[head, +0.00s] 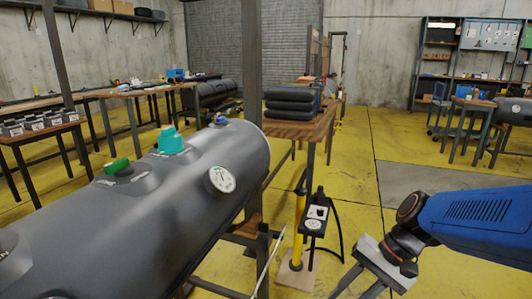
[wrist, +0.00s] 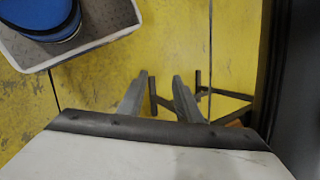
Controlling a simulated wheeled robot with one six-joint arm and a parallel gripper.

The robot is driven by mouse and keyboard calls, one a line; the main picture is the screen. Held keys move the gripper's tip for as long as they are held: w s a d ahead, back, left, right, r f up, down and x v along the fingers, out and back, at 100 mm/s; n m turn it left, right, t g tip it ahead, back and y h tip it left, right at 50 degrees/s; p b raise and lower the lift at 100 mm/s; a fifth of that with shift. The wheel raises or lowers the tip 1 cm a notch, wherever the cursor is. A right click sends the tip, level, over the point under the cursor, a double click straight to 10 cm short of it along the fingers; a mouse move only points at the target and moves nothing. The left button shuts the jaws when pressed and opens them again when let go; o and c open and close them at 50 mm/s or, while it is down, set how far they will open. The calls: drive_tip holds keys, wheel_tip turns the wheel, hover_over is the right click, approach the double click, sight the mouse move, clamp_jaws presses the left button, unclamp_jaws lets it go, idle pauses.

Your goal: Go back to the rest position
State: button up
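My gripper (head: 358,290) is at the lower right of the head view, at the end of my blue arm (head: 480,222), pointing down.
A yellow pump (head: 299,225) and a small control box (head: 315,215) stand between the tube and my gripper. Stacked dark rolls (head: 290,105) lie on a wooden table (head: 300,128) behind. Another table (head: 38,133) is at left.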

drive_tip(key=s+d+r+n+t+h, duration=0.2)
drive_tip(key=d+n+h, duration=0.1)
drive_tip(key=d, duration=0.2)
drive_tip(key=s+d+r+n+t+h, duration=0.2)
drive_tip(key=s+d+r+t+h, duration=0.1)
drive_tip(key=d, duration=0.2)
drive_tip(key=shift+s+d+n, duration=0.15)
drive_tip(key=shift+d+n, duration=0.05)
drive_tip(key=shift+n, duration=0.2)
idle(0.9)
